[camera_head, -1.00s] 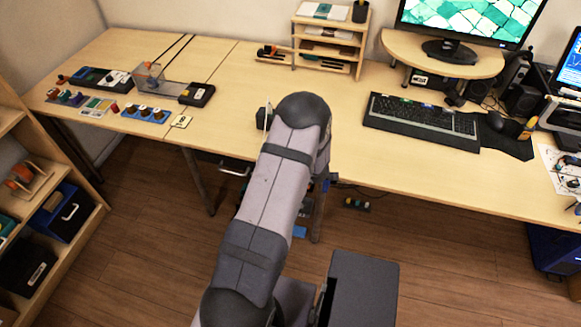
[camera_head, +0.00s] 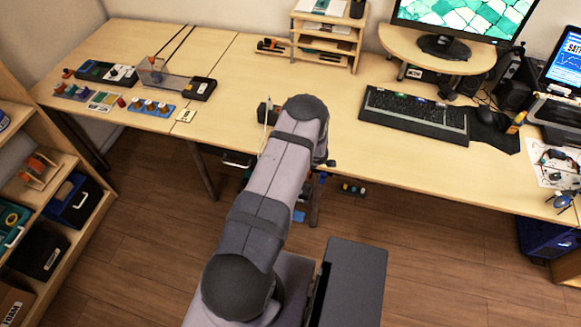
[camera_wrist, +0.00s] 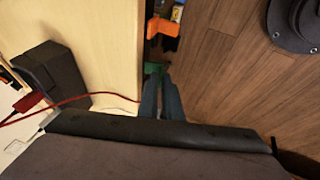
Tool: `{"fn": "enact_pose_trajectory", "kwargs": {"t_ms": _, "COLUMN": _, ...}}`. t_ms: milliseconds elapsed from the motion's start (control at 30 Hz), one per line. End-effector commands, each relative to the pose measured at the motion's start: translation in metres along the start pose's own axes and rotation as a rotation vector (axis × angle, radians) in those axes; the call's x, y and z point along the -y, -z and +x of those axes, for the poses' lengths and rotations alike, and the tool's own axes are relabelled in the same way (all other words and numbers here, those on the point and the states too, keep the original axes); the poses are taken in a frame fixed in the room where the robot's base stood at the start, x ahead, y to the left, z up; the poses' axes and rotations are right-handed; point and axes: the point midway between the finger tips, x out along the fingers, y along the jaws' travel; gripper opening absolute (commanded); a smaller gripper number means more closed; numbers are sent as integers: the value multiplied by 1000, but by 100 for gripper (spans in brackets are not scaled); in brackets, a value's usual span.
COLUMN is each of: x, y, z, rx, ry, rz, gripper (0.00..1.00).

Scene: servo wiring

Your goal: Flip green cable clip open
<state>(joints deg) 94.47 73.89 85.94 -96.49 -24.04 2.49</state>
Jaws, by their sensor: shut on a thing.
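The green cable clip (camera_wrist: 155,68) is at the table's edge in the wrist view, just beyond my fingertips. My gripper (camera_wrist: 160,80) is at the clip, with its two dark fingers close together and shut on it. The fingers cover part of the clip, so I cannot tell whether its flap is open or closed. An orange clip (camera_wrist: 163,27) sits farther along the same edge. A thin red cable (camera_wrist: 75,98) runs across the tabletop toward my fingers. In the head view my arm hides the gripper and the green clip.
A black box (camera_wrist: 55,80) stands on the tabletop left of my gripper. The wooden floor (camera_wrist: 225,70) is open to the right of the edge. In the head view, a keyboard (camera_head: 415,114) lies right of my arm, and a blue tray (camera_head: 150,108) lies to the left.

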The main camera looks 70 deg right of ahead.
Motion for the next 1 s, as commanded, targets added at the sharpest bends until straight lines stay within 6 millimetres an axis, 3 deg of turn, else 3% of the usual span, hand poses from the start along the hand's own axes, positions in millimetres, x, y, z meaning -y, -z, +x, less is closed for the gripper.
{"fn": "enact_pose_trajectory", "kwargs": {"t_ms": 167, "x": 1, "y": 0, "z": 0, "rx": -1, "ry": 1, "rz": 1, "gripper": 0}}
{"fn": "enact_pose_trajectory", "kwargs": {"t_ms": 200, "x": 1, "y": 0, "z": 0, "rx": -1, "ry": 1, "rz": 1, "gripper": 15}}
{"fn": "enact_pose_trajectory", "kwargs": {"t_ms": 267, "x": 1, "y": 0, "z": 0, "rx": -1, "ry": 1, "rz": 1, "gripper": 24}}
{"fn": "enact_pose_trajectory", "kwargs": {"t_ms": 667, "x": -1, "y": 0, "z": -4, "rx": 0, "ry": -2, "rz": 0, "gripper": 24}}
{"fn": "enact_pose_trajectory", "kwargs": {"t_ms": 1000, "x": -1, "y": -1, "z": -37, "rx": 0, "ry": -2, "rz": 1, "gripper": 24}}
